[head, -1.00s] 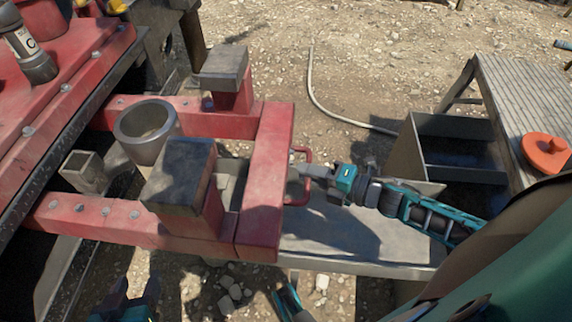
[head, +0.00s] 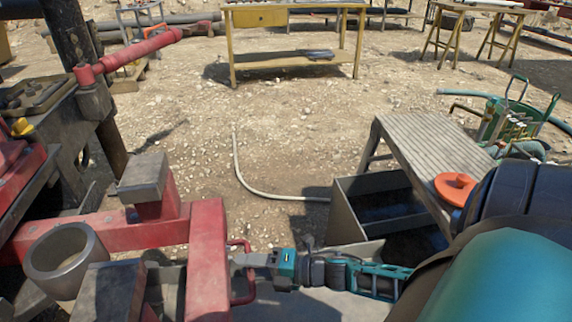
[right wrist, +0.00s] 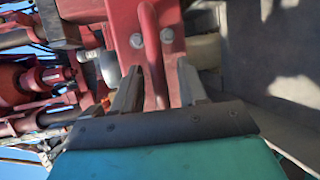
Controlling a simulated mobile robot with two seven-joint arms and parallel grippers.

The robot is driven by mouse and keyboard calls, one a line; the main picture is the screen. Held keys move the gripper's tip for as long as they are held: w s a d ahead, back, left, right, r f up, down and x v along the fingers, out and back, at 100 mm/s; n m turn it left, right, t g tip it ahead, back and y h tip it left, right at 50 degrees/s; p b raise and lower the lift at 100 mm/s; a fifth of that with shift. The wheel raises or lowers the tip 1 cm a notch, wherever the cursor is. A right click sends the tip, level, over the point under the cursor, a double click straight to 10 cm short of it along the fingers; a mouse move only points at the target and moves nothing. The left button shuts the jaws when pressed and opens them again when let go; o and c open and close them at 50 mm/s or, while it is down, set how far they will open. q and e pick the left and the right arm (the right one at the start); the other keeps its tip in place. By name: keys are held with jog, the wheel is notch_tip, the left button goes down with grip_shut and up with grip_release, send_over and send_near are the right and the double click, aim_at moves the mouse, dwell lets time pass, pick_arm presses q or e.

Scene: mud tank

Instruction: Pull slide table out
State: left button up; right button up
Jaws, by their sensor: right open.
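The slide table (head: 207,262) is a red metal frame at the lower left of the head view, with two dark-capped posts and a grey metal cup (head: 66,258) on it. A red loop handle (head: 249,291) sticks out from its right end beam. My right gripper (head: 241,260) is at this handle. In the right wrist view the handle bar (right wrist: 152,50) runs between the two open fingers of the gripper (right wrist: 158,82), with gaps on the sides. Two bolts show on the red beam behind it. My left gripper is out of view.
A dark open bin (head: 345,217) and a grey slatted bench (head: 425,150) with an orange disc (head: 456,188) stand to the right. A pale hose (head: 262,189) lies on the gravel. A yellow workbench (head: 295,52) is farther back; the gravel before it is mostly clear.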

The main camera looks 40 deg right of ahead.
jog(key=p+v, duration=0.2)
jog(key=v, duration=1)
jog(key=shift+s+d, duration=0.2)
jog(key=shift+s, duration=0.05)
